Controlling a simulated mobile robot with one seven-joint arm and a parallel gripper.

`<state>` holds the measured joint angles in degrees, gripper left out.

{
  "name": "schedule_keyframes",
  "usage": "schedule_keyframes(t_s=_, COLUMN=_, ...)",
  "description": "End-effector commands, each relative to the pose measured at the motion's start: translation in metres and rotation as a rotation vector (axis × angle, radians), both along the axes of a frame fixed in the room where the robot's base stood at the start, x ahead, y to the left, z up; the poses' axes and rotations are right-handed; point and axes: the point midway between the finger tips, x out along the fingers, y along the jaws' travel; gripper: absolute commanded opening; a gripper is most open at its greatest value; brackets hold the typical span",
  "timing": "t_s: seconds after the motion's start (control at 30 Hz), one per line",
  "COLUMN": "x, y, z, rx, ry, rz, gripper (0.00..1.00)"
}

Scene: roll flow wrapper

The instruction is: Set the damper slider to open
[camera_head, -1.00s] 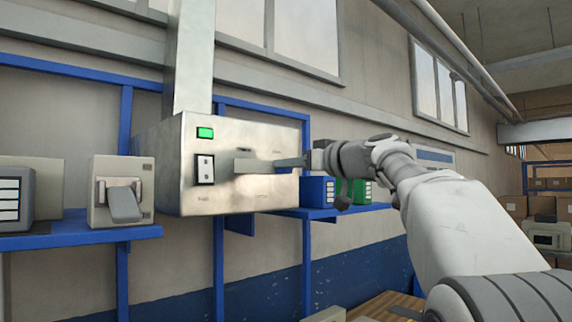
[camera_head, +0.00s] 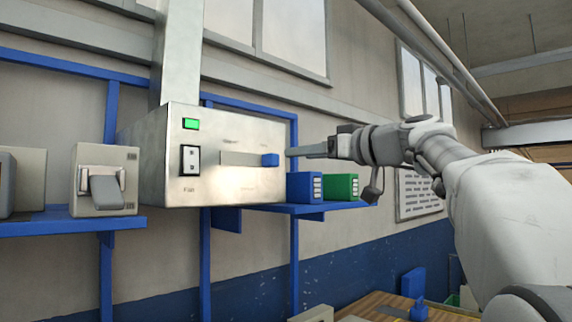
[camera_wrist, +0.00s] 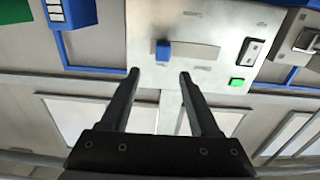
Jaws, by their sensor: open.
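The damper slider is a blue knob (camera_head: 269,160) at the right end of a grey horizontal track (camera_head: 238,158) on the front of a metal box (camera_head: 225,190). In the wrist view the knob (camera_wrist: 163,51) shows at the left end of the track (camera_wrist: 195,52), because that view is turned over. My gripper (camera_head: 290,152) is to the right of the knob in the head view and apart from it. Its two fingers (camera_wrist: 158,73) are spread with nothing between them, and the knob lies beyond the fingertips.
The box also carries a green light (camera_head: 191,124) and a black-framed switch (camera_head: 189,160). A beige lever unit (camera_head: 105,180) stands on the blue shelf at left. Blue (camera_head: 305,187) and green (camera_head: 341,187) boxes stand under my gripper. Clear air lies before the panel.

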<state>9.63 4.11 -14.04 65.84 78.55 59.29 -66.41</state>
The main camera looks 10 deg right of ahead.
Motion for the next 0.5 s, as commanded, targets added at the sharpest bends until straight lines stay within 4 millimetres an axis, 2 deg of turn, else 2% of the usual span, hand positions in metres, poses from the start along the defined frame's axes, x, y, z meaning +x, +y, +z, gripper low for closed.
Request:
schedule_keyframes(t_s=0.2, x=-0.043, y=-0.030, z=-0.001, rx=0.000, ry=-0.001, rz=-0.004, gripper=0.62)
schedule_keyframes(t_s=0.4, x=-0.067, y=-0.045, z=0.000, rx=0.000, ry=-0.001, rz=-0.001, gripper=0.62)
schedule_keyframes(t_s=0.5, x=-0.072, y=-0.048, z=0.000, rx=-0.001, ry=-0.001, rz=0.000, gripper=0.62)
